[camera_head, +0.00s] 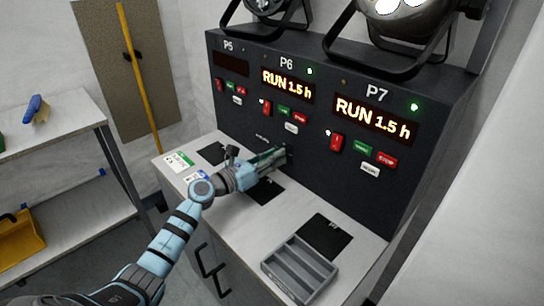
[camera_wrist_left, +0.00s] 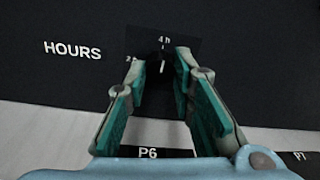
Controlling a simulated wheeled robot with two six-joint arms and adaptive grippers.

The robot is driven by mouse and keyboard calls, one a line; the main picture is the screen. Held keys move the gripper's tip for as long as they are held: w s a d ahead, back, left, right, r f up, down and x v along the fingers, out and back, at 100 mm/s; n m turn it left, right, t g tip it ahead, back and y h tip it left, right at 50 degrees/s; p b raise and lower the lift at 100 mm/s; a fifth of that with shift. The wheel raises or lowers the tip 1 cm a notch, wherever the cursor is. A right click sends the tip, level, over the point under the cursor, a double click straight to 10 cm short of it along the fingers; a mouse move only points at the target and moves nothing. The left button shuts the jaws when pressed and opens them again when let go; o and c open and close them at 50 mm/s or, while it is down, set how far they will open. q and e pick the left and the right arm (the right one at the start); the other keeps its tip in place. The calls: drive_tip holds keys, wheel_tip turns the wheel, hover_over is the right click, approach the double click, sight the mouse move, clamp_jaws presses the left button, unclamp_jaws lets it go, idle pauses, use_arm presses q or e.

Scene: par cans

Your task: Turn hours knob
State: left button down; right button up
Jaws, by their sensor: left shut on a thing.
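The hours knob (camera_wrist_left: 163,69) is dark with a white pointer line and sits on the black panel beside the word HOURS. Its pointer stands nearly upright, close to the "4 h" mark; a "2" mark shows to its left. My left gripper (camera_head: 281,154) reaches the lower part of the panel, below the P6 section. In the left wrist view its two green-lined fingers (camera_wrist_left: 163,62) are on either side of the knob, shut on it. In the head view the gripper hides the knob. My right gripper is not in view.
The panel (camera_head: 235,122) carries P5, P6 and P7 sections; the P6 and P7 displays read RUN 1.5 h, and P5's is dark. A grey compartment tray (camera_head: 299,271) and black mats (camera_head: 324,237) lie on the white counter. Lamps stand on top of the panel.

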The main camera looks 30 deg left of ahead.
use_arm(q)
drive_tip(key=shift+r+n+p, duration=0.15)
drive_tip(key=shift+n+p, duration=0.15)
drive_tip(key=shift+n, duration=0.2)
drive_tip(key=n+p, duration=0.1)
drive_tip(key=n, duration=0.2)
drive_tip(key=shift+r+p, duration=0.1)
drive_tip(key=shift+p, duration=0.2)
drive_tip(key=n+p, duration=0.2)
drive_tip(key=n, duration=0.3)
drive_tip(key=shift+w+n+t+p, duration=0.1)
drive_tip(key=shift+n+t+p, duration=0.2)
drive_tip(key=shift+t+p, duration=0.1)
drive_tip(key=n+p, duration=0.2)
drive_tip(key=n, duration=0.2)
drive_tip(key=shift+n, duration=0.3)
drive_tip(key=shift+n+y+p, duration=0.3)
drive_tip(key=shift+n+p, duration=0.75)
drive_tip(key=shift+n, duration=1.05)
drive_tip(key=c, duration=1.5)
unclamp_jaws()
drive_tip(key=shift+o, duration=0.7)
drive_tip(key=shift+f, duration=0.3)
